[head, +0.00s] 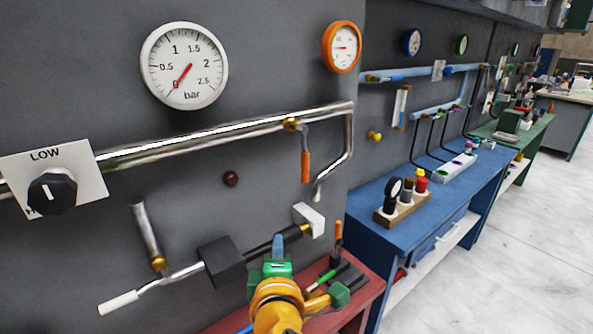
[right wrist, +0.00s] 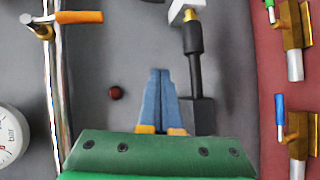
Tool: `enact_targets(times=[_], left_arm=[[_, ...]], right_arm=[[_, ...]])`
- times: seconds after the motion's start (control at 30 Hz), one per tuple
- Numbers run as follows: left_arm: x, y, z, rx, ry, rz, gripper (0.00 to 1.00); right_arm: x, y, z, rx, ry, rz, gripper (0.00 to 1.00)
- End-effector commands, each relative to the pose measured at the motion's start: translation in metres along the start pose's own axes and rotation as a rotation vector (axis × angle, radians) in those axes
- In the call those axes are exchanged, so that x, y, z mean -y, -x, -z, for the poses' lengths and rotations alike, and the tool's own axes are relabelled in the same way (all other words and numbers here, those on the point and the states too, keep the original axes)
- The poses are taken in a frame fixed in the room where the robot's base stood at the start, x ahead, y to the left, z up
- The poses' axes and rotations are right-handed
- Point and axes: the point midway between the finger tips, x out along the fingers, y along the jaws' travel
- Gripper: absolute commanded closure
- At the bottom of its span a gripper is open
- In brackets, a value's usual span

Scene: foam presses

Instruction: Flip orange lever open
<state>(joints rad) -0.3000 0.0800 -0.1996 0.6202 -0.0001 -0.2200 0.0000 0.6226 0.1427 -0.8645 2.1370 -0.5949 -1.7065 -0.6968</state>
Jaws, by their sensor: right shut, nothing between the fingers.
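The orange lever (head: 305,167) hangs straight down from a brass valve on the chrome pipe (head: 230,132) in the head view. In the right wrist view the orange lever (right wrist: 78,17) shows at the top left, beside the pipe (right wrist: 54,80). My right gripper (head: 279,232) is below and to the left of the lever in the head view, apart from it. Its blue fingers (right wrist: 160,74) are together and empty in the right wrist view, in front of the grey wall. My left gripper is not in view.
A black cylinder and block (head: 222,262) with a white-handled lever (head: 118,303) are close to my right gripper. A dark red button (head: 230,178) and a pressure gauge (head: 185,65) are on the wall. A red bench (head: 355,312) with tools is below. A blue bench (head: 400,235) stands at right.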

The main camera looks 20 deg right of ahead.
Motion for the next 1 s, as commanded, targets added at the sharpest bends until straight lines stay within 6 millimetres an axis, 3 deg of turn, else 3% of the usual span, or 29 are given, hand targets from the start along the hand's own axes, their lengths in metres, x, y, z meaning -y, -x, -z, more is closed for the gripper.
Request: enact_targets(times=[0.03, 0.1, 0.2, 0.3, 0.63, 0.8, 1.0], left_arm=[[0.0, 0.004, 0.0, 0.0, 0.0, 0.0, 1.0], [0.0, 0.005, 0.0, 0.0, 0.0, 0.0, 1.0], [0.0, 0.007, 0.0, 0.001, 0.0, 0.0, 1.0], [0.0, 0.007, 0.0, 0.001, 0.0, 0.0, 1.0], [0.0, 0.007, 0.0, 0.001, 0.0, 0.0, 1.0], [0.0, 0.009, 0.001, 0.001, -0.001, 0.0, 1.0], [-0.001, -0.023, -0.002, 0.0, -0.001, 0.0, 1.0]], right_arm=[[-0.029, 0.017, 0.0, -0.004, 0.009, -0.07, 1.0], [-0.057, 0.04, -0.005, 0.001, 0.023, -0.145, 1.0], [-0.079, 0.063, -0.012, 0.005, 0.032, -0.21, 1.0], [-0.086, 0.073, -0.016, 0.007, 0.035, -0.236, 1.0], [-0.086, 0.071, -0.016, 0.01, 0.036, -0.236, 1.0], [-0.093, 0.049, -0.018, 0.016, 0.038, -0.237, 1.0], [-0.091, 0.029, -0.013, -0.004, 0.043, -0.25, 1.0]])
